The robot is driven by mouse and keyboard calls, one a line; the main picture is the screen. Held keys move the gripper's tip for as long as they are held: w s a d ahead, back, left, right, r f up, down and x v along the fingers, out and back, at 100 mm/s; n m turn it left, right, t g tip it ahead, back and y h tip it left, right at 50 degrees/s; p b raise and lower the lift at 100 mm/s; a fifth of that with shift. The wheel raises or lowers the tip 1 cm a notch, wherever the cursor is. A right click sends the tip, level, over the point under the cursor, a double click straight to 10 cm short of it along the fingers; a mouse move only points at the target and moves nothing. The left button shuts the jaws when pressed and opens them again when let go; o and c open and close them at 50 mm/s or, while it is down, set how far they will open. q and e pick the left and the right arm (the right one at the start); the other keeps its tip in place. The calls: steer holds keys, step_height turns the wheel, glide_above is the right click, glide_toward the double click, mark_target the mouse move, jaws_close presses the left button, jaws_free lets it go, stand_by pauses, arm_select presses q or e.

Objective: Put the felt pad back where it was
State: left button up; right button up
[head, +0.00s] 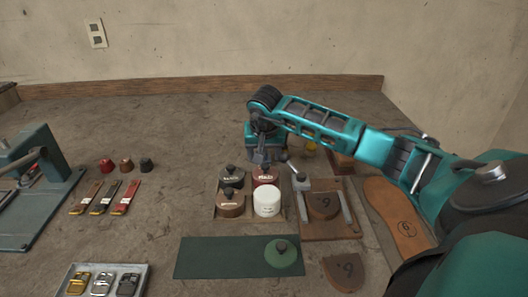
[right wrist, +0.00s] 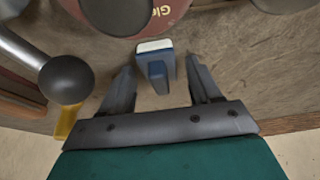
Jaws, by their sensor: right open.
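A small blue block with a white face, which looks like the felt pad (right wrist: 157,66), shows in the right wrist view between the fingertips of my right gripper (right wrist: 160,72). There is a gap on each side of it. In the head view my right gripper (head: 266,158) points down just behind the red tin (head: 266,175), and I cannot make out the pad there. My right gripper is open. My left gripper is not in view.
Black (head: 231,176) and brown (head: 230,204) tins and an open white jar (head: 267,202) stand close in front. A green knobbed lid (head: 282,254) lies on the green mat (head: 220,258). A clamp with a grey ball knob (right wrist: 66,79) is close beside my gripper.

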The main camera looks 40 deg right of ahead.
steer(key=shift+r, duration=0.6)
steer(key=p+v, duration=0.1)
steer(key=v, duration=1)
steer(key=shift+s+a, duration=0.1)
